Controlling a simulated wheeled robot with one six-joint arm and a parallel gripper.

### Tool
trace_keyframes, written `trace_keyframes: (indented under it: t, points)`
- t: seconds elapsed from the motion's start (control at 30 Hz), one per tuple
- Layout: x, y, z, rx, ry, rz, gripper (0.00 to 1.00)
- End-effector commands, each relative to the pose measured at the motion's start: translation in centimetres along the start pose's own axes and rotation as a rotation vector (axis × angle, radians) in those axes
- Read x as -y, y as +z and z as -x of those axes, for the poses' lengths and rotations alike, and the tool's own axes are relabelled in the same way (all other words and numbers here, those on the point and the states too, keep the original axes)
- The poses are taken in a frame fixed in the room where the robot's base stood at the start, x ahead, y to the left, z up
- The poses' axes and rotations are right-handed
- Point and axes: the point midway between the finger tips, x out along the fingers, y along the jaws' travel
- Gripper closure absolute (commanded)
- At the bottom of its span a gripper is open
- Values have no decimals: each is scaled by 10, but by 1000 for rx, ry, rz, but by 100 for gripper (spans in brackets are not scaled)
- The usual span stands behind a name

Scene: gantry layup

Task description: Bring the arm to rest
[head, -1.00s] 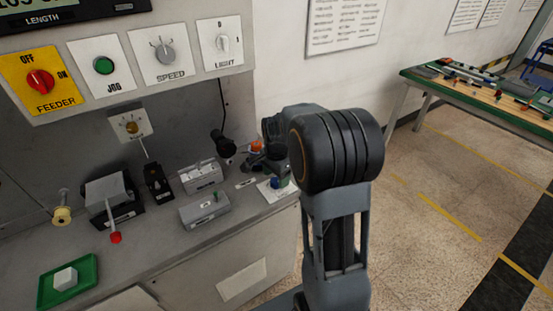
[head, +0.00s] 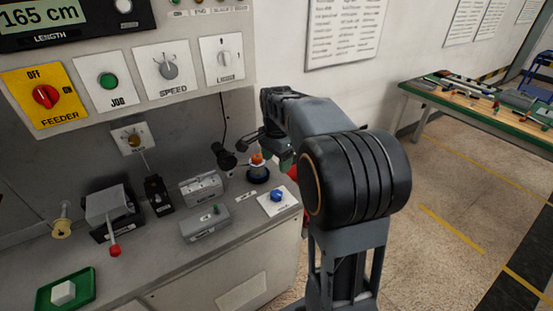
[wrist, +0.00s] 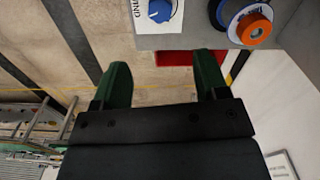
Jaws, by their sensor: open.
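My gripper shows in the wrist view (wrist: 163,78) with two green fingers spread apart and nothing between them. In the head view my arm rises at the right of the bench, and its dark forearm end hangs near the bench's right corner; the fingers are mostly hidden there. The blue knob (head: 277,195) on its white plate and the orange-topped round control (head: 257,162) are just left of and below the arm. In the wrist view the blue knob (wrist: 160,10) and the orange ring (wrist: 255,28) lie beyond the fingers, apart from them.
The grey bench (head: 160,255) carries a red-tipped lever (head: 115,250), grey boxes (head: 205,222) and a green tray (head: 80,290) with a white block. A control panel (head: 130,80) hangs above. A work table (head: 425,100) stands far right; the floor (head: 440,190) between is clear.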

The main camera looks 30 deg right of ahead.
Motion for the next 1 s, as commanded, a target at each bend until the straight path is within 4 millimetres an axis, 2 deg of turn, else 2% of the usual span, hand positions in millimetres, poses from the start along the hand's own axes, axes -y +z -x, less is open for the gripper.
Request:
trace_keyframes:
  t: [0.4,0.47,0.57,0.67,0.77,0.9,1.0]
  points:
    - [0,0,0,0,-1,0,33]
    - [1,0,0,-2,-4,43,33]
    - [2,-1,-6,-12,-18,180,33]
    - [-9,6,-24,-12,-17,378,33]
    - [-30,27,-30,-34,-38,624,33]
    - [-68,66,-30,-97,-83,962,33]
    - [-94,90,-31,-146,-112,1137,33]
